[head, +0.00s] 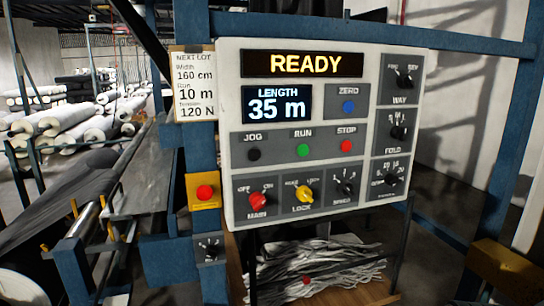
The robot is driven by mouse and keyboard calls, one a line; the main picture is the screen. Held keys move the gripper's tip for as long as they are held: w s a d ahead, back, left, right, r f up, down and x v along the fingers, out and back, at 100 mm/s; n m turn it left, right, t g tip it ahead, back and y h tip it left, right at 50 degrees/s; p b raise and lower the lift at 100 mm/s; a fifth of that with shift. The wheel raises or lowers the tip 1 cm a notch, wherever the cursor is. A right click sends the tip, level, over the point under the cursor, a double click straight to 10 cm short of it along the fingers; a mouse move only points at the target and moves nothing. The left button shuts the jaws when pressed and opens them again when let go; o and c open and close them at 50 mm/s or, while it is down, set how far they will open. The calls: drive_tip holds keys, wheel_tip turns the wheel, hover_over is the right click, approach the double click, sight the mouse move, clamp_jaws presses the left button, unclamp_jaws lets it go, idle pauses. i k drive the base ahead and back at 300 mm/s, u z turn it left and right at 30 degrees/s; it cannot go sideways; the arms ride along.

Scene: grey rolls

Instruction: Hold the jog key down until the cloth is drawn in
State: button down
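The jog key (254,154) is a round black button under the label JOG, at the left of the button row on the white control panel (232,90). Nothing touches it. The upper display (302,64) reads READY and the length display (276,104) reads 35 m. Dark grey cloth (82,188) lies along the machine at the left; its leading end cannot be made out. My gripper is not in this view.
Beside JOG are a green RUN button (303,150) and a red STOP button (346,146). A red button on a yellow box (204,192) is left of the panel. A lot card (194,86) hangs there. Knobs fill the lower and right panel. Blue frame posts surround it.

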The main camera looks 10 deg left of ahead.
sight(254, 154)
drive_tip(key=u, duration=1.1)
drive_tip(key=i, duration=0.4)
drive_tip(key=z, duration=1.1)
